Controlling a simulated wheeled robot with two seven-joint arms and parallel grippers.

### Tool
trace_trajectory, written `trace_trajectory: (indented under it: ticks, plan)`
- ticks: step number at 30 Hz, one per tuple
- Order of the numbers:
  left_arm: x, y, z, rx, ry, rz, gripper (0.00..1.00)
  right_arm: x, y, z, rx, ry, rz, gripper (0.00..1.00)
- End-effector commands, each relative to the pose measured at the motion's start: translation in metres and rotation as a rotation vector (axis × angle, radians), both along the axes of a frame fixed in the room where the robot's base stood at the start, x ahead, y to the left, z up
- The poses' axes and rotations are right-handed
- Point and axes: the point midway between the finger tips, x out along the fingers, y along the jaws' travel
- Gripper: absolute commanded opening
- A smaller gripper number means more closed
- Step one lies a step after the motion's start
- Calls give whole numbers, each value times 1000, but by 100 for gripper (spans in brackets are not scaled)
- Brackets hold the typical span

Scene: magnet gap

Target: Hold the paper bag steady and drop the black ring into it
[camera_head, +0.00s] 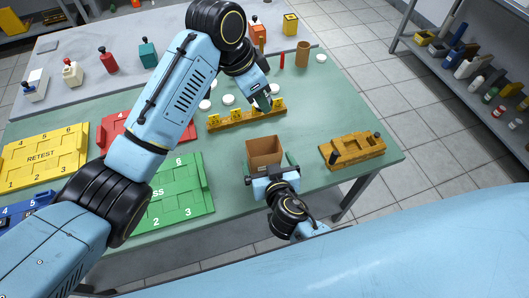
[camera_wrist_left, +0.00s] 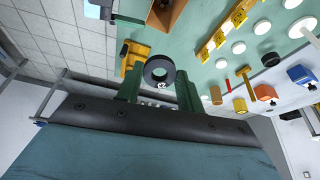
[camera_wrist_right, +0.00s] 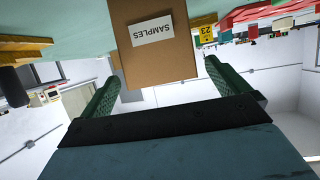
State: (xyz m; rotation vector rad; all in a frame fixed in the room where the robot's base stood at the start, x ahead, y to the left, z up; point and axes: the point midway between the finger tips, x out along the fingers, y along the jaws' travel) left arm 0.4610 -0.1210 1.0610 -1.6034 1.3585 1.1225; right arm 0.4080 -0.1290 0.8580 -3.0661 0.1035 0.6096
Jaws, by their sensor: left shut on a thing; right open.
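The brown paper bag (camera_head: 264,146) stands open at the top near the front of the green table. A white SAMPLES label is on its side in the right wrist view (camera_wrist_right: 150,62). My right gripper (camera_head: 270,164) is open, its green fingers on either side of the bag; I cannot tell whether they touch it. My left gripper (camera_head: 264,102) is shut on the black ring (camera_wrist_left: 160,71), which shows between its fingertips in the left wrist view. It is above the table, beyond the bag, near the yellow strip. The ring is hard to make out in the head view.
A yellow strip with numbered tags (camera_head: 246,118) lies behind the bag. A yellow fixture (camera_head: 352,150) stands to its right and a green tray (camera_head: 180,195) to its left. White discs and small coloured items stand farther back. Some table between the bag and fixture is clear.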

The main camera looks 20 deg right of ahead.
Motion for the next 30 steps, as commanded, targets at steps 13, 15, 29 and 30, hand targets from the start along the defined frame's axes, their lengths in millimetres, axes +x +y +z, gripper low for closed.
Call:
trace_trajectory:
  ticks: [13, 15, 29, 30]
  plan:
    - [0, 0, 0, -1, 0, 0, 17, 53, -3, -22, -1, 0, 1, 100]
    - [0, 0, 0, -1, 0, 0, 17, 54, -4, -23, 0, 1, 1, 100]
    - [0, 0, 0, -1, 0, 0, 17, 55, -4, -23, 0, 1, 1, 75]
    - [0, 0, 0, -1, 0, 0, 17, 55, -4, -23, 0, 1, 1, 70]
